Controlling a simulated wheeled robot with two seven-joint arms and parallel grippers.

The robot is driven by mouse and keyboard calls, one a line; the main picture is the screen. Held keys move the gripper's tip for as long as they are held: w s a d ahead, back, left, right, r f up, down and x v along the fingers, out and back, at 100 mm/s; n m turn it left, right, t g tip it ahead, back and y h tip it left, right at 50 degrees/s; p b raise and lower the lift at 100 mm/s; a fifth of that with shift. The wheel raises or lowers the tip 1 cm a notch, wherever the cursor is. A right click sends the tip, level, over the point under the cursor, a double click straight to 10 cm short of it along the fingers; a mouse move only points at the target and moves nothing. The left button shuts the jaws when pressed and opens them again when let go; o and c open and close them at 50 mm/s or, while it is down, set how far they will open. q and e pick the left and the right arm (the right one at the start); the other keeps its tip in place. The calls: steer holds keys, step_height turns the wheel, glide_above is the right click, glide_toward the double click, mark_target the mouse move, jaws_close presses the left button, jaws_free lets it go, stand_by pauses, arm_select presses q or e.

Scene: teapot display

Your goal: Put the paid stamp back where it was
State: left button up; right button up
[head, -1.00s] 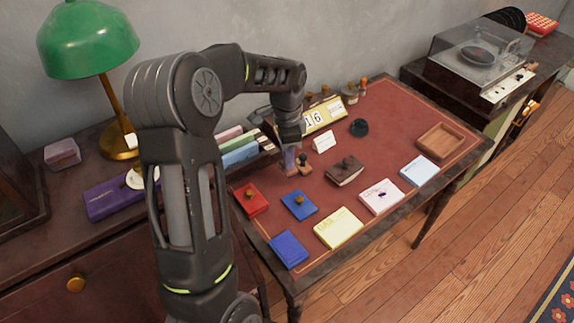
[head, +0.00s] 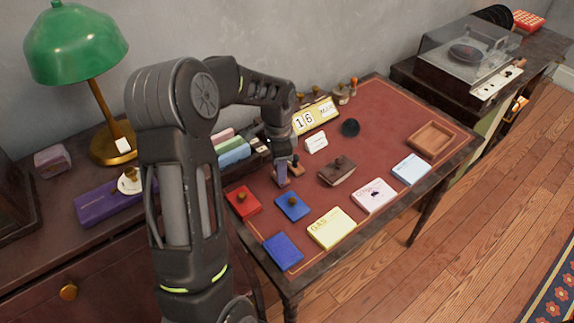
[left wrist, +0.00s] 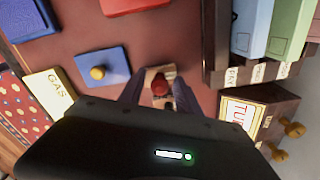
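A small stamp (head: 297,171) with a reddish knob and pale wooden base is on the red desk top; any lettering on it is hidden. It also shows in the left wrist view (left wrist: 160,86). My left gripper (head: 287,170) is low over the desk at this stamp. In the left wrist view its two fingers (left wrist: 158,90) are apart, one on each side of the knob, and I see no clear contact. A pink paper (head: 375,195) with a dark purple mark lies to the right. My right gripper is not in view.
A red pad (head: 243,201) and a blue pad (head: 292,206) with knobs stand in front. A brown blotter (head: 338,172), yellow GAS paper (head: 331,228) and white card (head: 316,142) are near. A calendar (head: 315,117) stands behind. A wooden tray (head: 430,140) is at right.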

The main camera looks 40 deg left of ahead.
arm_select(q)
steer(key=shift+r, duration=0.15)
step_height(320, 180, up, 12)
steer(key=shift+r, duration=0.1)
stand_by(0.6)
